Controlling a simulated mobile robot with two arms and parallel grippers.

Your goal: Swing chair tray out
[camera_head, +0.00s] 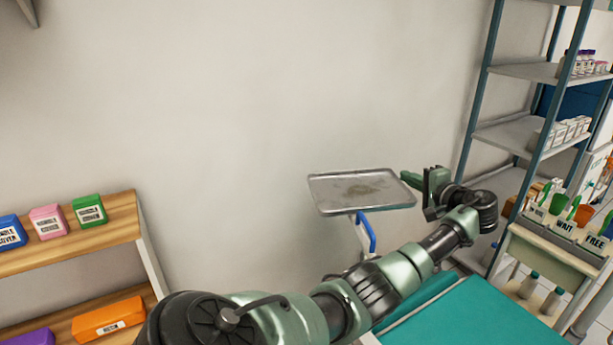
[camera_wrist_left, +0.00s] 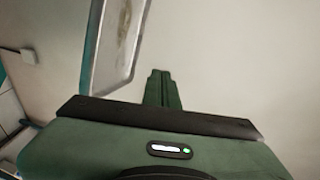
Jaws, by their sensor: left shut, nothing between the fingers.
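The chair tray (camera_head: 333,201) is a flat grey metal tray with a raised rim, held on a stand with a blue handle (camera_head: 366,231) in front of the wall. Its surface looks empty apart from some stains. My left gripper (camera_head: 416,178) is at the tray's right edge, close to the rim; whether it touches cannot be told. Its fingers are shut with nothing between them. In the left wrist view the shut fingers (camera_wrist_left: 162,82) point at the wall, with the tray (camera_wrist_left: 108,50) just to their left. My right gripper is not in view.
A teal chair (camera_head: 465,315) lies below my left arm. A metal shelf rack (camera_head: 510,132) with bottles and boxes stands right, beside a cart (camera_head: 548,248) with labelled bins. A wooden shelf (camera_head: 75,240) with coloured boxes is at left. Bare wall lies behind the tray.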

